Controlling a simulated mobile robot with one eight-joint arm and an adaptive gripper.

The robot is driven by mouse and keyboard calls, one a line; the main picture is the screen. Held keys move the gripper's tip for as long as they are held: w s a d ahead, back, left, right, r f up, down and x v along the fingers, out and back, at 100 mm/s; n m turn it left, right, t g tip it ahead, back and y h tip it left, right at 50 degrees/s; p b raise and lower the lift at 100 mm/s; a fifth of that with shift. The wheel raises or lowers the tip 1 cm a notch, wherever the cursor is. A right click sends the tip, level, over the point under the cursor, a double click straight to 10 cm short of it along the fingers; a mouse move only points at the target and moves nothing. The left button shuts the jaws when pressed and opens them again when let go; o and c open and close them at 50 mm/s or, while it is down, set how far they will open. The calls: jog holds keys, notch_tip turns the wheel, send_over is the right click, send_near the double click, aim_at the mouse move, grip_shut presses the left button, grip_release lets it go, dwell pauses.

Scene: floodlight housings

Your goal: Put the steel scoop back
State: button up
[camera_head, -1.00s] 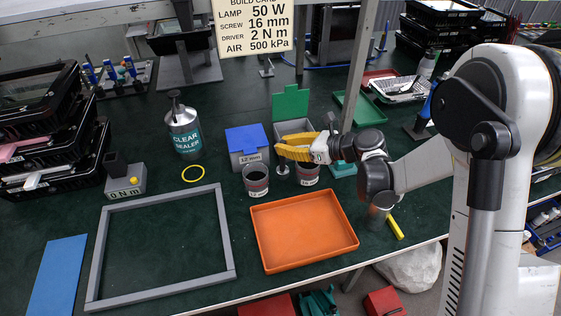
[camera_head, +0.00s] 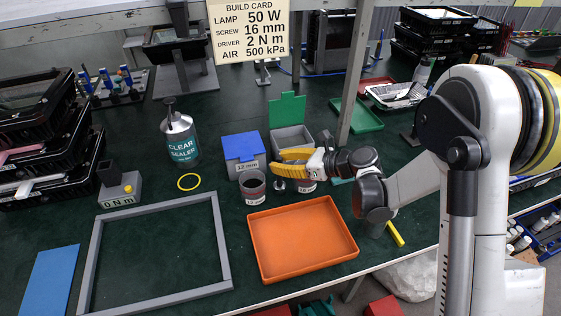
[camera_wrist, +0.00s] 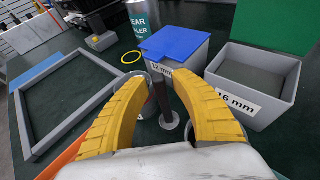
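My gripper (camera_head: 280,156) is above the two cups in front of the bins. In the wrist view its yellow fingers (camera_wrist: 168,76) have tips a small gap apart. A dark, upright rod (camera_wrist: 161,98) with a pale round disc (camera_wrist: 169,121) at its foot shows between them; I cannot tell whether the fingers touch it. A small silver piece (camera_head: 279,186) shows below the fingers in the head view, between the left cup (camera_head: 253,188) and the right cup (camera_head: 306,187). I cannot make out for certain which piece is the steel scoop.
The blue-lidded 12 mm bin (camera_head: 243,151) and open 16 mm bin (camera_wrist: 252,88) stand just behind. An empty orange tray (camera_head: 302,239) lies in front. A sealer bottle (camera_head: 181,138) and grey frame (camera_head: 152,295) are at left. A slanting post (camera_head: 357,80) rises behind my arm.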

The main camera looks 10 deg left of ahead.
jog(key=shift+r, duration=0.3)
jog(key=p+v, duration=0.3)
jog(key=v, duration=0.9)
jog(key=shift+p, duration=0.35)
jog(key=s+d+r+n+t+h, duration=0.1)
jog(key=s+d+r+n+h, duration=0.4)
jog(key=s+d+n, duration=0.4)
jog(key=s+d+r+n+t+h, duration=0.1)
jog(key=s+d+r+n+h, duration=0.4)
jog(key=s+d+n, duration=0.5)
jog(key=s+n+h, duration=0.2)
jog(key=shift+s+n+t+h, duration=0.3)
jog(key=shift+n+t+h, duration=0.1)
jog(key=shift+a, duration=0.1)
